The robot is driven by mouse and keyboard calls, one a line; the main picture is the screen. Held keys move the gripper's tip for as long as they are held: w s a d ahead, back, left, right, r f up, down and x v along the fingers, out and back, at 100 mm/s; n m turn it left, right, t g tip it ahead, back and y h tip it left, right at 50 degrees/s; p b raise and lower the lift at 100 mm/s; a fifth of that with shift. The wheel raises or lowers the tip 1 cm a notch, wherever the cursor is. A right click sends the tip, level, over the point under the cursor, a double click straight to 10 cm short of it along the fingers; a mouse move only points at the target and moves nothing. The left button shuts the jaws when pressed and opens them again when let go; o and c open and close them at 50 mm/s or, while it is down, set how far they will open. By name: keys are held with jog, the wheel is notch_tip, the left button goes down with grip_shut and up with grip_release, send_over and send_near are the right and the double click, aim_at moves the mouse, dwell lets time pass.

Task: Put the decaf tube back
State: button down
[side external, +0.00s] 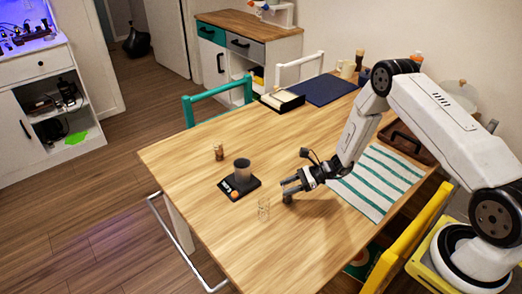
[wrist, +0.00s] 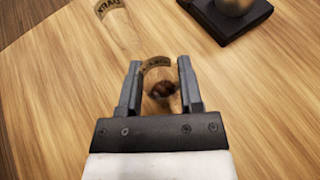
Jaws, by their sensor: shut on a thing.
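My gripper (wrist: 158,82) is shut on a small clear tube (wrist: 157,70) with a tan label band and dark brown contents. The label is too blurred to read, so I cannot tell if this is the decaf tube. In the side view my gripper (side external: 287,190) is low over the table, and the held tube is not clearly visible. The wrist view shows a clear tube with a tan label (wrist: 116,28) at upper left. Another small tube with brown contents (side external: 218,151) stands farther back.
A black scale (side external: 248,188) with a dark cup (side external: 242,171) sits left of my gripper. A striped cloth (side external: 375,180) and a brown tray (side external: 405,143) lie to the right. A blue mat (side external: 322,90) and an open box (side external: 281,101) are at the back. The table's front left is bare.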

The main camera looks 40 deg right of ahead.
jog(key=shift+c, duration=1.2)
grip_release()
jog(key=shift+f, duration=0.15)
jog(key=shift+r, duration=0.2)
jog(key=v, duration=1.2)
